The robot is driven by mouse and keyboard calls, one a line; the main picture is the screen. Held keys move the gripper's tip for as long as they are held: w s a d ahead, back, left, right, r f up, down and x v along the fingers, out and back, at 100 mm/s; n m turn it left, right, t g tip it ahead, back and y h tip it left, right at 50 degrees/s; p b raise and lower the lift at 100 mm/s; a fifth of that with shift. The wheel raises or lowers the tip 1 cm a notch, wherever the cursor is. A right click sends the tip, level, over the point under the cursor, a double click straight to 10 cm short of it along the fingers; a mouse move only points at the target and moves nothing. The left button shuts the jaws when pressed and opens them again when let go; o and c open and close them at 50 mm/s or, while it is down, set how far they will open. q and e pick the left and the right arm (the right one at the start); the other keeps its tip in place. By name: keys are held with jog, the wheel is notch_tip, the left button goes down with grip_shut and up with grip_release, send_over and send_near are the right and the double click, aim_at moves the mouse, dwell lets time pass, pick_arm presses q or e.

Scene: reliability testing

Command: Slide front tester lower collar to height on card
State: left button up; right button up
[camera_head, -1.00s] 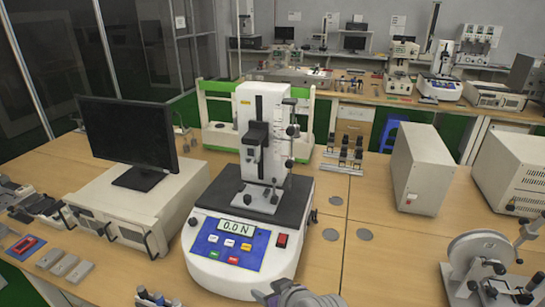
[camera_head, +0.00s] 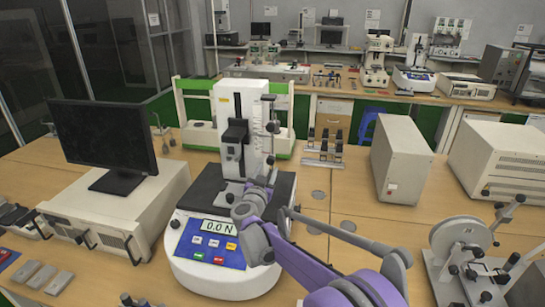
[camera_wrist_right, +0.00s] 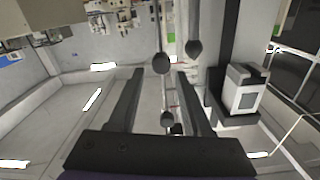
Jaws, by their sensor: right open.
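The front tester (camera_head: 226,105) stands on its white base with a blue panel reading 0.0 N. A thin rod with dark knobbed collars runs up the right side of its column. The lower collar (camera_head: 268,160) is the small dark one low on the rod. My right gripper (camera_head: 266,182) is in front of the tester's foot, close below that collar; my wrist hides part of the plate. In the right wrist view my open fingers (camera_wrist_right: 160,85) have dark round knobs between and beyond them; I cannot tell which is the lower collar. No height card is readable. My left gripper is out of view.
A monitor (camera_head: 102,135) on a white unit stands left of the tester. A green-and-white frame (camera_head: 190,105) is behind it. White boxes (camera_head: 400,160) and a wheeled device (camera_head: 460,245) stand to the right.

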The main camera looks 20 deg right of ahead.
aim_at(272, 154)
jog(key=p+x, duration=0.1)
jog(key=x, duration=0.7)
jog(key=shift+r+p, duration=0.15)
jog(key=shift+p, duration=0.2)
jog(key=shift+w+d, duration=0.35)
jog(key=shift+w, duration=0.2)
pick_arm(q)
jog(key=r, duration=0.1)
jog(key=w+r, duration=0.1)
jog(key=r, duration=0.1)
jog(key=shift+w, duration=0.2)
pick_arm(e)
grip_shut()
